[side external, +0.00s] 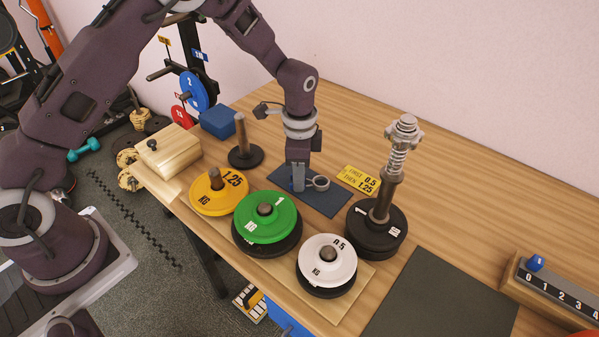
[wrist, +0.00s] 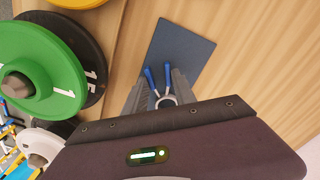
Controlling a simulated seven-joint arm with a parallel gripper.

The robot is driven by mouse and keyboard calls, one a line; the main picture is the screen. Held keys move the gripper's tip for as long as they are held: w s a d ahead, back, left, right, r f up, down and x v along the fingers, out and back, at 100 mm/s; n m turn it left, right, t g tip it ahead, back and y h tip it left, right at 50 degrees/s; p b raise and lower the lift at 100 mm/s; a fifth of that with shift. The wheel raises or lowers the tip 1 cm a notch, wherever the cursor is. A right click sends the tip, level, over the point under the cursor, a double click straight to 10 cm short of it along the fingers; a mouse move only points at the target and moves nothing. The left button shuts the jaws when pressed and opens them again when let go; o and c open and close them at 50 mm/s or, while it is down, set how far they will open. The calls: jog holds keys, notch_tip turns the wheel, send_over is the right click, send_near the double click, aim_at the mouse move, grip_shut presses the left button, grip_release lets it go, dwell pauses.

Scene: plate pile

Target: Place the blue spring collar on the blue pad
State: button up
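The blue spring collar has a grey ring (side external: 321,183) and two blue handles, which show in the wrist view (wrist: 150,76). The dark blue pad (side external: 325,204) lies flat on the bench, and it also shows in the wrist view (wrist: 187,42). My gripper (side external: 298,188) points down over the pad. In the wrist view its two fingers (wrist: 159,82) stand apart with the blue handles between them and appear to press on them. The ring lies over the pad, very low; I cannot tell whether it touches. The handles are mostly hidden in the side view.
Yellow (side external: 205,203), green (side external: 283,226) and white (side external: 341,252) plates stand left and in front of the pad. A black plate (side external: 390,240) with a tall post and spring stands close on the right. A yellow card (side external: 355,181) lies behind. A numbered rack (side external: 550,290) is far right.

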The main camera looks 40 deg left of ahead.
jog(key=o, duration=0.4)
jog(key=shift+o, duration=0.2)
notch_tip(320, 180, up, 12)
jog(key=shift+r, duration=0.2)
jog(key=s+a+r+n+t, duration=0.1)
jog(key=s+a+r+n, duration=0.15)
jog(key=s+r, duration=0.4)
jog(key=s+a+r+n+t, duration=0.1)
jog(key=s+r+n+t, duration=0.15)
jog(key=s+r, duration=0.45)
jog(key=s+a+n+t, duration=0.2)
jog(key=s+n, duration=0.4)
jog(key=s, duration=0.9)
jog(key=shift+a+r, duration=0.3)
jog(key=shift+r, duration=0.15)
